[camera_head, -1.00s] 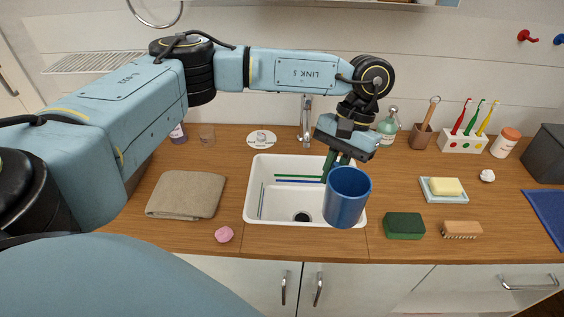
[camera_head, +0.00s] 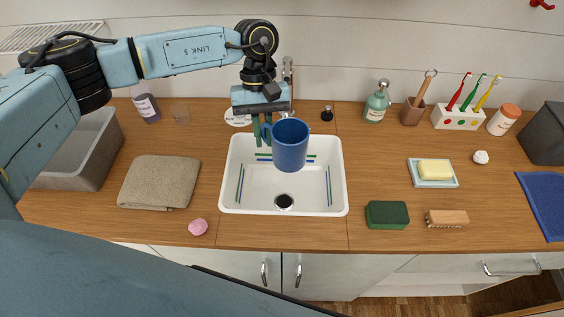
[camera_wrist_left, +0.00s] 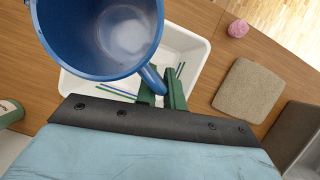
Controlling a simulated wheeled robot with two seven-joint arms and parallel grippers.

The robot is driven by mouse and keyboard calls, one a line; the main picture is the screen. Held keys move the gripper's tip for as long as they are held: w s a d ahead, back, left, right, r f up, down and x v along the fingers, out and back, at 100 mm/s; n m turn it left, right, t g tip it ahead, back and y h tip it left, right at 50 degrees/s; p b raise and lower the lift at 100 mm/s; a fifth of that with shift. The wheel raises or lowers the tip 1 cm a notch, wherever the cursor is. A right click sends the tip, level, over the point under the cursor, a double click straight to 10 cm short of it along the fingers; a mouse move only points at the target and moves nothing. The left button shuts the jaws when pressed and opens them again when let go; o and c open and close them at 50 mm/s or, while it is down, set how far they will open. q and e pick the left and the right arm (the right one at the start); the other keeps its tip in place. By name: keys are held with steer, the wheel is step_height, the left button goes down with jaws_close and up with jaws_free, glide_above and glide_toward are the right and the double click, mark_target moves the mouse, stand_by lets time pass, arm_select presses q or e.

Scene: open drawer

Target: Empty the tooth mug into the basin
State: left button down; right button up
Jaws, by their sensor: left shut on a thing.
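The blue mug (camera_head: 290,152) is held in the air over the white basin (camera_head: 232,203), above its back half. It looks upright, with its open top facing up. My left gripper (camera_head: 263,130) is shut on its handle, on the mug's left side. In the left wrist view the mug (camera_wrist_left: 140,65) shows its open mouth and blue inside; I see no loose thing in it. The gripper's green fingers (camera_wrist_left: 162,90) close around the handle there. Thin green and blue strips show along the basin walls. The dark drain (camera_head: 284,201) is uncovered. My right gripper is out of view.
A folded towel (camera_head: 160,182) and pink ball (camera_head: 198,227) lie left of the basin, near a grey bin (camera_head: 95,160). A green sponge (camera_head: 387,214), brush (camera_head: 446,218) and soap dish (camera_head: 433,181) lie right. The tap (camera_head: 288,72) stands behind the basin.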

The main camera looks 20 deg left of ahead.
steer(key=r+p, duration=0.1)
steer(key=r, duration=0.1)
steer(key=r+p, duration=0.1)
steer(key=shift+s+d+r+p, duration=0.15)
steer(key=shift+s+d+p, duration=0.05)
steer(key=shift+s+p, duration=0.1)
arm_select(q)
steer(key=w+d+f+n+t+h+p, duration=0.1)
steer(key=d+f+n+t+h+p, duration=0.25)
steer(key=d+f+n, duration=0.75)
steer(key=shift+s+d+r+n+t+y+p, duration=0.2)
steer(key=shift+s+d+n+t+y+p, duration=1.15)
steer(key=shift+n, duration=1.8)
steer(key=shift+s+d+r+n+t+y+p, duration=0.3)
steer(key=shift+d+n+p, duration=0.7)
steer(key=shift+d+n, duration=1.6)
steer(key=shift+s+d+r+n+t+y+p, duration=0.1)
steer(key=shift+s+d+n+t+y+p, duration=0.8)
steer(key=shift+n, duration=2.85)
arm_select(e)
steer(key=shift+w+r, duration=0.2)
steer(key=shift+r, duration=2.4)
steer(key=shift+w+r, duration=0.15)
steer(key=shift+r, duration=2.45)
arm_select(q)
steer(key=shift+s+d+p, duration=0.1)
steer(key=shift+s+p, duration=0.05)
steer(key=shift+p, duration=0.2)
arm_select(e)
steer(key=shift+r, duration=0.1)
